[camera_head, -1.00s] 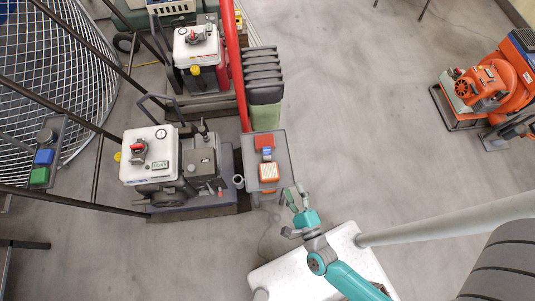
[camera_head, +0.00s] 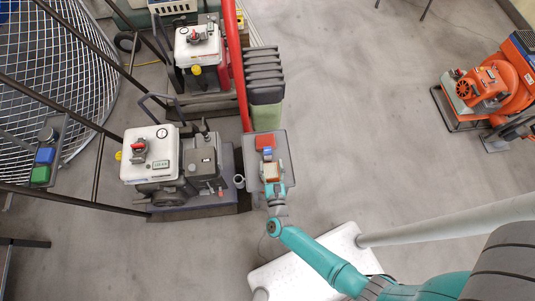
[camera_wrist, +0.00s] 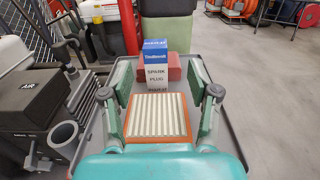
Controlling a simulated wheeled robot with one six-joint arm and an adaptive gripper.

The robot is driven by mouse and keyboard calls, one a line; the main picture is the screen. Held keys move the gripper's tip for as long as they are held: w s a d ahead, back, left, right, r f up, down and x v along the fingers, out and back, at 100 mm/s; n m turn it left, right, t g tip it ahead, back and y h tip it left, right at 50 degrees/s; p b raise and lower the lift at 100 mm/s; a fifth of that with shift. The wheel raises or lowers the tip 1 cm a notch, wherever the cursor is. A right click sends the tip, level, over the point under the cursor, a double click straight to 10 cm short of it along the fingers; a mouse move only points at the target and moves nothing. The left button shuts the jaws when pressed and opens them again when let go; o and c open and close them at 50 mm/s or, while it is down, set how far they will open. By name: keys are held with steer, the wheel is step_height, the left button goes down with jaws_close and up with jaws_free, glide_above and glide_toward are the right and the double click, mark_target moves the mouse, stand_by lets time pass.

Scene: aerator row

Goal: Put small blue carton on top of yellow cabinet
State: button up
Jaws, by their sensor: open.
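The small blue carton (camera_wrist: 154,62), blue and white with "SPARK PLUG" lettering, stands upright on a grey tray (camera_wrist: 220,105). It also shows in the head view (camera_head: 267,153). My gripper (camera_wrist: 158,72) is open over the tray, with its fingers on either side of an orange-framed pleated filter (camera_wrist: 157,117). The carton is ahead, near the fingertips; I cannot tell whether they reach beside it. Nothing is held. In the head view my gripper (camera_head: 273,172) comes from the tray's near edge. I cannot make out a yellow cabinet in either view.
A red block (camera_wrist: 174,68) lies right behind the carton. Engine-driven machines (camera_head: 165,165) stand close left of the tray. Floor to the right is open, with an orange machine (camera_head: 490,85) farther off.

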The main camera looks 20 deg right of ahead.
mark_target(268, 154)
steer(key=shift+a+r+x, duration=0.1)
steer(key=shift+a+x, duration=0.05)
steer(key=shift+x, duration=1.5)
steer(key=shift+a+r+x, duration=0.1)
steer(key=shift+x, duration=1.55)
jaws_close()
